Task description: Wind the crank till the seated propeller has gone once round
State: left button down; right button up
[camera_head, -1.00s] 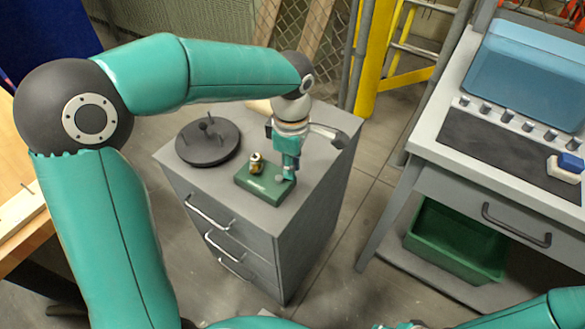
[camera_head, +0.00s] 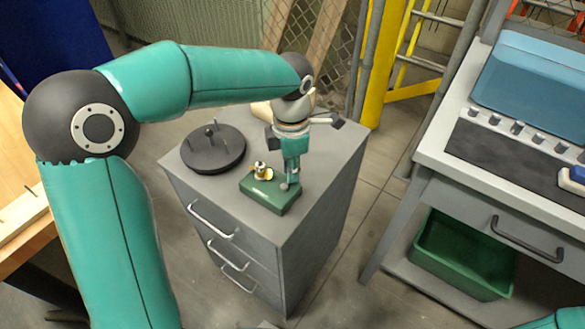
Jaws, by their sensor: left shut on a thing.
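A green crank stand (camera_head: 265,196) sits on top of the grey drawer cabinet, near its front edge. A small brass propeller (camera_head: 262,172) is seated on its left part, upright on its shaft. My left gripper (camera_head: 291,184) reaches down at the right end of the stand. It is shut on the crank handle, which it mostly hides. My right gripper is out of view; only a bit of that arm shows at the bottom right.
A dark round stand with upright pegs (camera_head: 212,150) is behind and left of the crank stand. The cabinet top (camera_head: 325,175) is bare at right. A workbench with a blue tank (camera_head: 535,75) stands at right, a green bin (camera_head: 465,255) below it.

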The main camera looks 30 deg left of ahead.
pick_arm(q)
jog(key=shift+w, duration=0.1)
dwell(0.3)
jog(key=c, duration=1.1)
grip_release()
notch_tip(320, 180, up, 12)
